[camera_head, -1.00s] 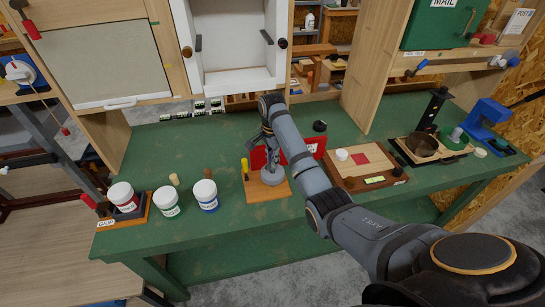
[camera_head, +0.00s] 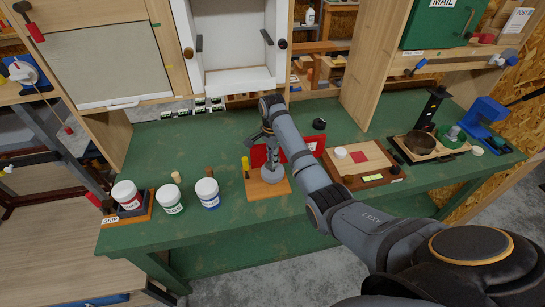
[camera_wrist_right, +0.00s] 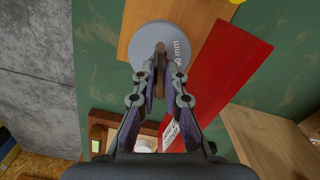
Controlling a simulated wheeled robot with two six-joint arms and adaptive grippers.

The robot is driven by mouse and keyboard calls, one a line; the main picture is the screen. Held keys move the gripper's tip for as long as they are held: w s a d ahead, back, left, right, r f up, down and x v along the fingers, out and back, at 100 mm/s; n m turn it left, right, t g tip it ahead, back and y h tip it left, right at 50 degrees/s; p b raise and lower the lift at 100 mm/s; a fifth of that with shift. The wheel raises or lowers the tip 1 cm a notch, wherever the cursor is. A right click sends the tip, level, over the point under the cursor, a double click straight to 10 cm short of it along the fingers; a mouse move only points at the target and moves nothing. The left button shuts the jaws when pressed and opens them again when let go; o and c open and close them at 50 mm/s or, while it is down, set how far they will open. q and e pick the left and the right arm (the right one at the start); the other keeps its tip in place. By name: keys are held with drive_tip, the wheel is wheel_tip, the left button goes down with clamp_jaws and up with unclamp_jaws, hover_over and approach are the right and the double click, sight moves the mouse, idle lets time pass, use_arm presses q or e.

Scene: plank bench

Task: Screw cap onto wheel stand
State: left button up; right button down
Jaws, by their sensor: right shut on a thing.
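The wheel stand is a wooden board (camera_head: 257,187) with a round grey piece (camera_head: 272,174) on it and a yellow-handled tool at its left. My right gripper (camera_head: 270,158) points down over the grey piece. In the right wrist view the board (camera_wrist_right: 138,20) lies under a grey disc with lettering (camera_wrist_right: 150,33). The right fingertips (camera_wrist_right: 160,75) are shut on a narrow brown part (camera_wrist_right: 160,58) at the middle of the disc. I cannot tell whether the disc is the cap or part of the stand; the contact below it is hidden. My left gripper is not in view.
A red board (camera_head: 258,155) lies close behind the stand. Three white jars, one of them blue-labelled (camera_head: 207,190), stand to the left. A wooden tray (camera_head: 362,160) lies to the right, with a pan (camera_head: 416,148) beyond it. The bench's left rear is mostly clear.

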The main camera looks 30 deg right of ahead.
drive_tip(key=shift+r+m+p, duration=0.1)
drive_tip(key=shift+m+p, duration=0.4)
drive_tip(key=shift+p, duration=0.2)
drive_tip(key=c, duration=1.3)
unclamp_jaws()
drive_tip(key=shift+c, duration=0.2)
wheel_tip(320, 180, up, 7)
drive_tip(key=shift+r, duration=0.15)
